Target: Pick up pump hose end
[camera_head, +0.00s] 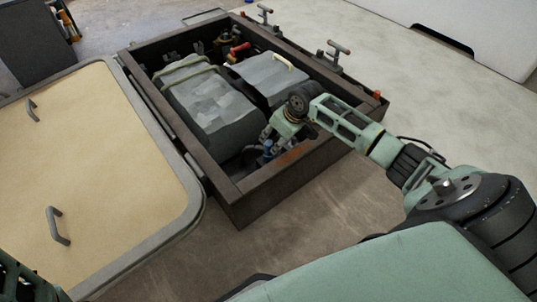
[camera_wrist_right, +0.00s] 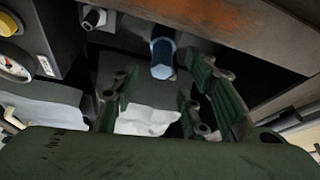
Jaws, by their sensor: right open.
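A blue-tipped, dark hose end (camera_wrist_right: 162,58) shows in the right wrist view, pointing toward the camera below a rust-stained brown frame. It also shows as a small blue piece (camera_head: 268,149) inside the near end of the open hatch in the head view. My right gripper (camera_head: 262,138) reaches down into the hatch beside it, partly hiding it. In the wrist view my right gripper's fingers (camera_wrist_right: 166,84) are spread, with the blue end between and beyond them. Nothing is held. My left gripper is out of view.
The brown hatch frame (camera_head: 290,170) surrounds the opening closely. Grey wrapped blocks (camera_head: 208,105) fill much of it. The open lid (camera_head: 90,150) lies at left. A grey fitting (camera_wrist_right: 94,18) and a gauge (camera_wrist_right: 14,67) show in the wrist view.

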